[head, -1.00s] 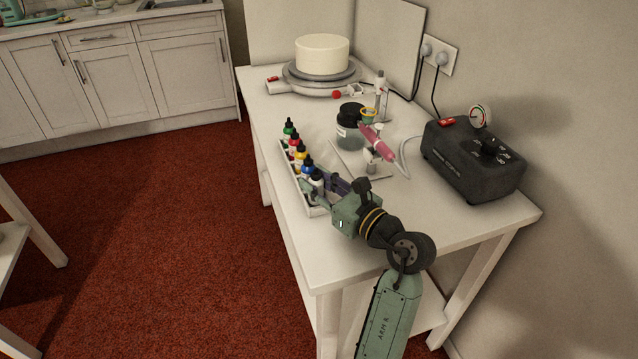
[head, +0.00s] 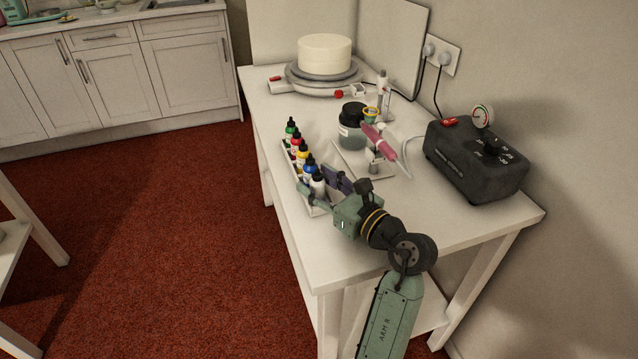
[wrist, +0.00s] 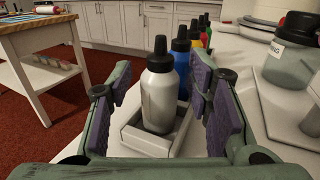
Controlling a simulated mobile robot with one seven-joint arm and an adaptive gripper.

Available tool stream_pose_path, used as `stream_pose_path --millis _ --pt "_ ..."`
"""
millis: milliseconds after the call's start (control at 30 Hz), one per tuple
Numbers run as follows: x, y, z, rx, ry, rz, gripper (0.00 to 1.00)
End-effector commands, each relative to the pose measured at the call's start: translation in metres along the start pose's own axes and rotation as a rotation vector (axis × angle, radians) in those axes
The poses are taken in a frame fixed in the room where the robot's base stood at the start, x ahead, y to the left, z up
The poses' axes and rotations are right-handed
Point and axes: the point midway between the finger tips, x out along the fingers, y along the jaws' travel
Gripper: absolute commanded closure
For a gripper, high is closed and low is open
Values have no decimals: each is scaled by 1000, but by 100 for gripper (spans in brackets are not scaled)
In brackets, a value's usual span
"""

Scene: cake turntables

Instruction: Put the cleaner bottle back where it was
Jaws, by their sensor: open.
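The pale grey bottle with a black cap (wrist: 160,95), which I take for the cleaner bottle, stands upright in the near end of the white tray (wrist: 135,143). In the head view the bottle (head: 318,184) is at the near end of the row. My gripper (wrist: 161,84) is open, with one purple-padded finger on each side of the bottle and visible gaps to both. In the head view my gripper (head: 326,188) is at the tray's near end. The bottle's base is partly hidden by the tray's front wall.
Several coloured bottles (head: 301,152) stand behind it in the tray. A black-lidded jar (head: 351,127), a pink airbrush (head: 379,142) on a stand and a black compressor (head: 474,163) are to the right. A cake (head: 325,54) on a turntable is at the back.

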Motion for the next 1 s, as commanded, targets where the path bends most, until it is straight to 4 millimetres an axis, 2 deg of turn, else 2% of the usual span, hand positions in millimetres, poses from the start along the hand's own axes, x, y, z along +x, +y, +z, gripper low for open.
stream_pose_path --millis 100,167,600,800,1000 --pt "-2 -1 6 -1 0 -2 54" --pt "-11 -1 2 -1 -1 -4 54" --pt "-100 -1 2 -1 -1 -3 54" --pt "-118 0 4 -2 0 -1 54" --pt "-120 0 4 -1 0 1 54"
